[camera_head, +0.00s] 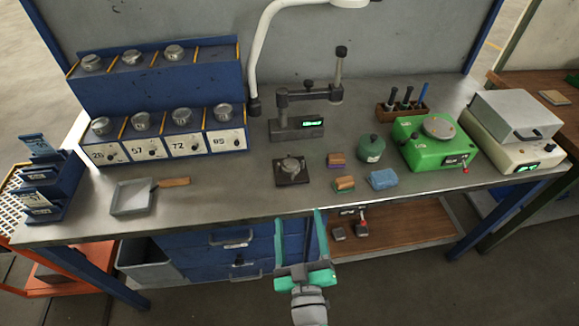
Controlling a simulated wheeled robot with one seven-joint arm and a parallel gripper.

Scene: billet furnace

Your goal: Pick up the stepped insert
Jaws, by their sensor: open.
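No part is clearly marked as the stepped insert. Several round metal pieces with knob-like tops sit in the blue two-tier rack (160,85). One is the metal piece (223,112) in the lower right compartment. Another small metal piece (291,165) rests on a dark square plate (293,180) on the grey bench. I cannot tell which of these is the insert. My gripper (301,216) is open and empty at the bench's front edge, in front of the blue drawers, its two green fingers apart and pointing toward the bench.
A grey pan (132,198) and a stand gauge (297,133) are on the bench (230,190). Coloured blocks (344,184), a green canister (371,149) and a green machine (424,152) stand right of the plate.

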